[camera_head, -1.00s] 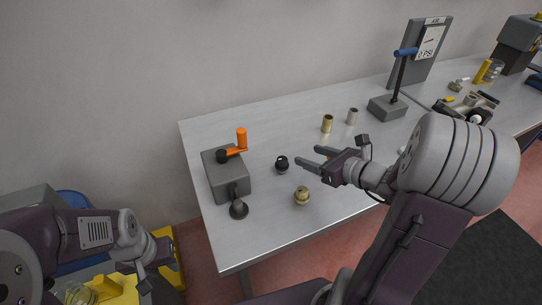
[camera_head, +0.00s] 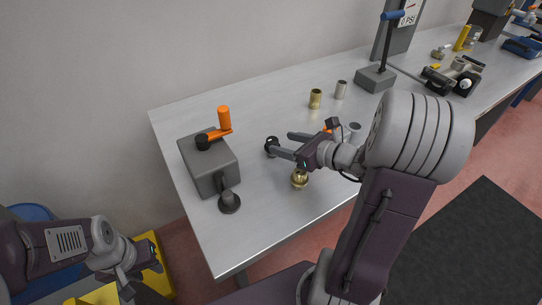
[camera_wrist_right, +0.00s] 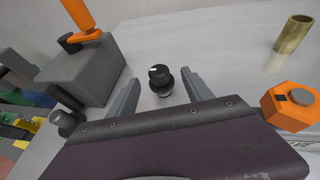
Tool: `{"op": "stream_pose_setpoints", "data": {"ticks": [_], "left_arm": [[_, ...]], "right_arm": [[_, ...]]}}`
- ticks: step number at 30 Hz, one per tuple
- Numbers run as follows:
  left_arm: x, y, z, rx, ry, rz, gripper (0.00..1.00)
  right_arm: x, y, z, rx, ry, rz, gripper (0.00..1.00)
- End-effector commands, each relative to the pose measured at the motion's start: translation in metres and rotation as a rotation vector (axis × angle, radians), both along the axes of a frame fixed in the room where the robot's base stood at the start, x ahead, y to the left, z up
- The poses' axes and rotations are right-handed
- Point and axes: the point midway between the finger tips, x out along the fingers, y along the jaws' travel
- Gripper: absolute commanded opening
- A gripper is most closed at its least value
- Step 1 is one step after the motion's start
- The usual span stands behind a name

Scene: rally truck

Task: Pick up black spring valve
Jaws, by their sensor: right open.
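The black spring valve (camera_head: 271,146) is a small round black piece standing on the grey table. In the right wrist view the black spring valve (camera_wrist_right: 160,79) shows a white mark on its top and sits between the fingers, with a gap on each side. My right gripper (camera_head: 281,143) is open, its fingers reaching left toward the valve; in its wrist view the right gripper (camera_wrist_right: 157,84) holds nothing. My left gripper (camera_head: 128,284) hangs low at the left, off the table's edge, and its fingers are too small to read.
A grey crank box (camera_head: 209,160) with an orange handle stands left of the valve. A brass fitting (camera_head: 299,179) stands close below my right gripper. A brass sleeve (camera_head: 315,99) and a grey sleeve (camera_head: 341,89) stand behind. An orange part (camera_wrist_right: 290,105) shows right of the gripper.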

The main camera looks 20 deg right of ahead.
Motion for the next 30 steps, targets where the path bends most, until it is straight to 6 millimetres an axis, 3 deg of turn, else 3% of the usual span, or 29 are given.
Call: {"op": "stream_pose_setpoints", "data": {"ticks": [1,6,12,19,25,30], "left_arm": [[0.000,0.000,-0.011,0.000,0.000,0.000,0.36],[0.000,0.000,-0.010,0.000,-0.001,0.000,0.36],[0.000,0.000,-0.016,0.000,-0.001,0.000,0.36],[0.000,0.000,-0.018,0.000,-0.001,0.000,0.36],[0.000,0.000,-0.023,0.000,0.000,0.000,0.36],[0.000,0.000,-0.023,0.000,0.000,0.000,0.36]], "right_arm": [[0.000,0.000,-0.011,0.000,0.000,0.000,0.59],[0.003,0.001,-0.011,0.000,0.000,0.001,0.59],[0.028,0.013,-0.023,0.000,0.000,0.003,0.59],[0.039,0.019,-0.027,0.000,0.001,0.003,0.59],[0.069,0.033,-0.040,0.000,0.001,0.003,0.59],[0.077,0.036,-0.043,-0.001,0.001,-0.001,0.59]]}}
